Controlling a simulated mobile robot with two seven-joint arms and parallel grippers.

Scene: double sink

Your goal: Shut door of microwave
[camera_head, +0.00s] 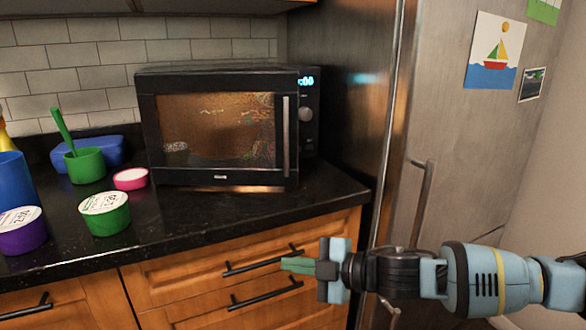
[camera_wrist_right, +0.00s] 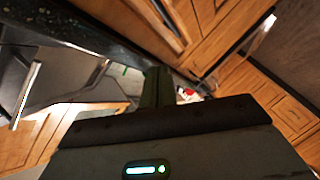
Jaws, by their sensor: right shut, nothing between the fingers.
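The black microwave (camera_head: 222,72) stands on the dark counter against the tiled wall. Its door (camera_head: 219,178) has a brown-tinted window and a vertical metal handle (camera_head: 286,136) on the right side. The door lies at or very near the front of the body; I cannot tell whether a small gap stays at its right edge. My right gripper (camera_head: 284,265) is shut and empty, with green fingers pointing left. It is in front of the drawers, below the counter edge and apart from the microwave. Its fingers also show in the right wrist view (camera_wrist_right: 157,88). My left gripper is not in view.
Left of the microwave are a green cup with a spoon (camera_head: 86,166), a blue bowl (camera_head: 112,150), a pink-rimmed tub (camera_head: 130,179), a green tub (camera_head: 105,214) and a purple tub (camera_head: 22,232). A steel fridge (camera_head: 350,100) stands on the right. The counter before the microwave is clear.

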